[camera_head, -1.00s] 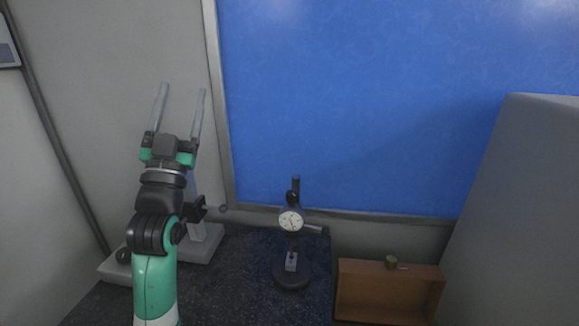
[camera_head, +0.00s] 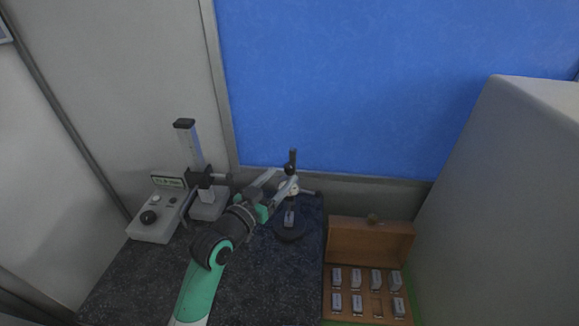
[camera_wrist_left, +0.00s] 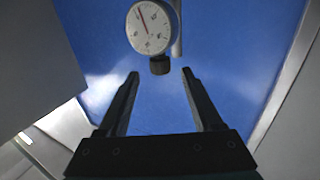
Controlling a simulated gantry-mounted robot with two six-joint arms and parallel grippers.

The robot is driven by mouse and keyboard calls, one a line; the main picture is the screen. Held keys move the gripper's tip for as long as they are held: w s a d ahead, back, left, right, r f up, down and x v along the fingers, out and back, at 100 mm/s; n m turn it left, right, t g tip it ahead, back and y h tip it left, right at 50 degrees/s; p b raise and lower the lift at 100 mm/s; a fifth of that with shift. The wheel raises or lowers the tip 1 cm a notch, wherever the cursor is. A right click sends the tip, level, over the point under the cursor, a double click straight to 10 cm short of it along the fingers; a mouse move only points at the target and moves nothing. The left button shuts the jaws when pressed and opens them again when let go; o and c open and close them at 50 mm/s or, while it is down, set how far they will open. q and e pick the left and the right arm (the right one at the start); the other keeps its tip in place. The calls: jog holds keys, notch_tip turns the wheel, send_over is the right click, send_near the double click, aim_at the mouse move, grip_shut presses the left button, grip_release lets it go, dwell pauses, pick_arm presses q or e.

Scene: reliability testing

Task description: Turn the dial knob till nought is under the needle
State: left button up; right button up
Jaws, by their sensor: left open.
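A round white dial gauge with a thin needle (camera_wrist_left: 149,28) is at the top of the left wrist view. Its needle points up and slightly left; its numbers are too small to read surely. A dark ribbed knob (camera_wrist_left: 160,65) sits at the dial's lower edge. My left gripper (camera_wrist_left: 160,74) is open, its fingertips apart on either side of the knob, with nothing between them that I can see touched. In the head view, the left gripper (camera_head: 284,178) reaches the gauge stand (camera_head: 289,234) and hides most of the dial. My right gripper is not in view.
A measuring stand (camera_head: 190,150) with a base carrying a black knob (camera_head: 149,217) stands at the left. An open wooden case (camera_head: 370,242) with several small grey blocks lies at the right. A large grey block (camera_head: 500,190) rises beyond it. The dark table (camera_head: 270,290) is clear in front.

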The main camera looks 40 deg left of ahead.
aim_at(287, 170)
pick_arm(q)
jog(key=w, duration=0.2)
jog(key=w+a, duration=0.1)
jog(key=w, duration=0.2)
jog(key=shift+w, duration=0.1)
grip_shut()
